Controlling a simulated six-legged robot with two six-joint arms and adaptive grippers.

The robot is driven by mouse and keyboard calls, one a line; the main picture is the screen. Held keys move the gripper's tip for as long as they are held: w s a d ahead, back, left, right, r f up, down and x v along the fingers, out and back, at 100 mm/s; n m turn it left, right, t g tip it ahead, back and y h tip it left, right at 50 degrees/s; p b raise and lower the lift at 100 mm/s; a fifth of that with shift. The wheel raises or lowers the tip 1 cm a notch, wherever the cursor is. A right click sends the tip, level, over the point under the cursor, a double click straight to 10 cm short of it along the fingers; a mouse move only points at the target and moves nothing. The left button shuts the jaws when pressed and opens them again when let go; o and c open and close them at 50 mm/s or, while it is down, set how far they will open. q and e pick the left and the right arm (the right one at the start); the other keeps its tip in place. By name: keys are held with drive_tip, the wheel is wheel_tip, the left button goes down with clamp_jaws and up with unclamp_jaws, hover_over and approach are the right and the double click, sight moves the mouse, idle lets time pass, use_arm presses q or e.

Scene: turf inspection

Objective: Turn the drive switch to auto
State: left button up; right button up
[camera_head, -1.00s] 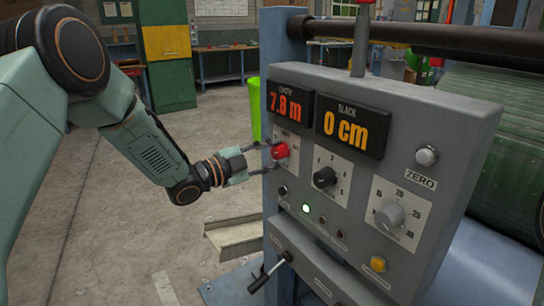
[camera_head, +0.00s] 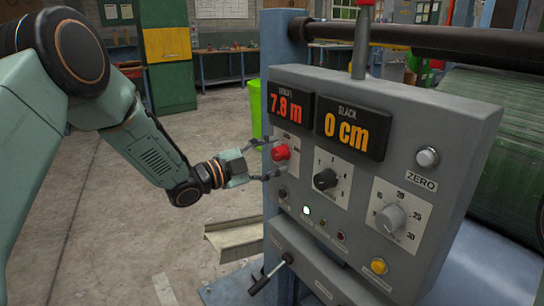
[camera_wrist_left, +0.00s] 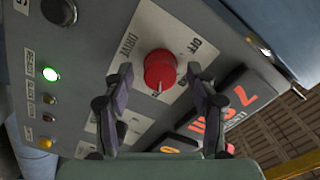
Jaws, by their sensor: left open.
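The drive switch is a red knob (camera_head: 281,152) on a white plate at the upper left of the grey control panel (camera_head: 400,100). In the left wrist view the red knob (camera_wrist_left: 160,70) sits between the fingers, on a plate lettered DRIVE and OFF. A pale mark on the knob points toward the bottom of that view. The auto lettering cannot be read. My left gripper (camera_head: 264,160) is open in front of the knob, its fingers (camera_wrist_left: 160,85) on either side, with gaps between them and the knob. My right gripper is not in view.
Displays (camera_head: 353,128) read 7.8 m and 0 cm. A black knob (camera_head: 325,179), a grey dial (camera_head: 391,217), a lit green lamp (camera_head: 306,210) and a yellow button (camera_head: 379,266) are nearby on the panel. A lever (camera_head: 268,275) sticks out below. Open floor lies to the left.

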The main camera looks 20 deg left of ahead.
use_arm(q)
drive_tip(key=v, duration=1.2)
idle(0.6)
